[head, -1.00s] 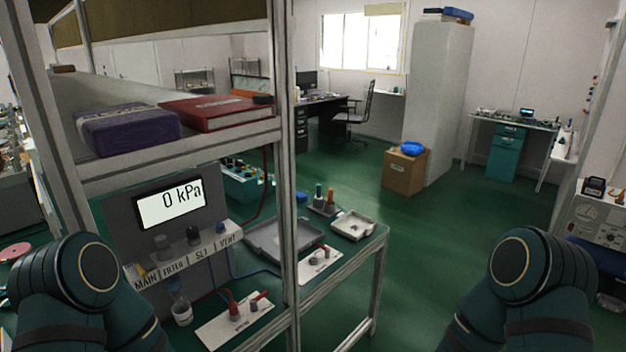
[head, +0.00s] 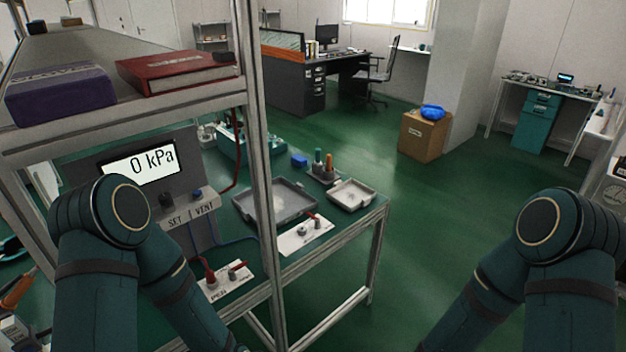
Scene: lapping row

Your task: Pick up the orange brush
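A small upright item with an orange top (head: 329,161) stands in a dark holder (head: 322,175) at the back of the green bench, beside a teal one (head: 318,157). It may be the orange brush, but it is too small to be sure. Another orange-handled item (head: 18,289) lies at the lower left edge, partly cut off; I cannot tell what it is. Both of my arms show in the foreground, but neither gripper is in view.
A metal frame post (head: 262,170) and a shelf with a purple box (head: 60,97) and red book (head: 180,70) stand at the left. Two grey trays (head: 351,195) lie near the holder. A cardboard box (head: 423,137) stands beyond. Green floor (head: 430,230) right of the bench is clear.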

